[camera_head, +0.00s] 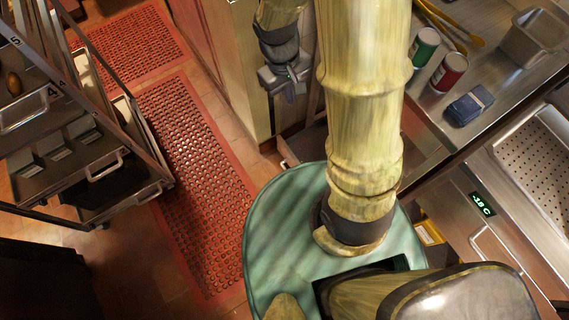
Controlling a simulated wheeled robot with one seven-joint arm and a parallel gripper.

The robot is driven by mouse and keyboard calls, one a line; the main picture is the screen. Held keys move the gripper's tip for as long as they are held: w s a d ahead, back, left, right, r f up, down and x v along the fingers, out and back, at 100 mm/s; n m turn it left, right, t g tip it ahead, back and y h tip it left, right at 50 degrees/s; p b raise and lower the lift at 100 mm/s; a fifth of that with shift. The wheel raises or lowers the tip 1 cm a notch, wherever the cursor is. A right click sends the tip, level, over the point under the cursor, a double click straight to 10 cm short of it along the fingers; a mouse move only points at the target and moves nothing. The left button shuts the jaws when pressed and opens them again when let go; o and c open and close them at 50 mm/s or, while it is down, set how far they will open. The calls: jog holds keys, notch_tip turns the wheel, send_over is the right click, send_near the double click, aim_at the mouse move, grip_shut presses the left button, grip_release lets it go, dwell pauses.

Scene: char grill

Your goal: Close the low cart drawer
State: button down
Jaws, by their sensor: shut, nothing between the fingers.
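A dark metal cart (52,185) with handled drawers stands at the left. Its upper drawer has a bar handle (25,110); another handle (105,166) sits lower. A low drawer (152,188) at the cart's bottom right appears to jut out beside the red mat, with a dark interior; how far it is out I cannot tell. My gripper (288,92) is at the top centre, beside the counter's end panel, pointing down. It is shut and empty, apart from the cart, with the mat's width between them. My arm hides part of the counter.
Red perforated mats (190,160) cover the tiled floor between cart and counter, and this aisle is clear. The steel counter at right holds a green can (424,46), a red can (448,72), a blue box (470,104) and a metal pan (532,42).

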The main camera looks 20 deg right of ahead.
aim_at(290, 155)
jog(key=w+a+f+n+t+h+b, duration=0.2)
jog(key=f+n+h+b, duration=0.3)
jog(key=f+b, duration=1.1)
jog(key=w+a+f+n+t+h+b, duration=0.2)
jog(key=a+f+n+h+b, duration=0.3)
jog(key=f+b, duration=1.1)
jog(key=w+a+f+n+t+h+b, duration=0.2)
jog(key=f+b, duration=1.4)
jog(key=f, duration=2.1)
jog(key=w+a+n+h, duration=0.2)
jog(key=n+h, duration=0.1)
jog(key=n, duration=0.2)
jog(key=shift+a+f+h+b, duration=0.15)
jog(key=shift+h+b, duration=0.25)
jog(key=b+x, duration=0.7)
jog(key=x, duration=0.6)
jog(key=shift+f, duration=0.15)
jog(key=shift+w+d, duration=0.25)
jog(key=shift+d, duration=0.2)
jog(key=shift+d, duration=0.1)
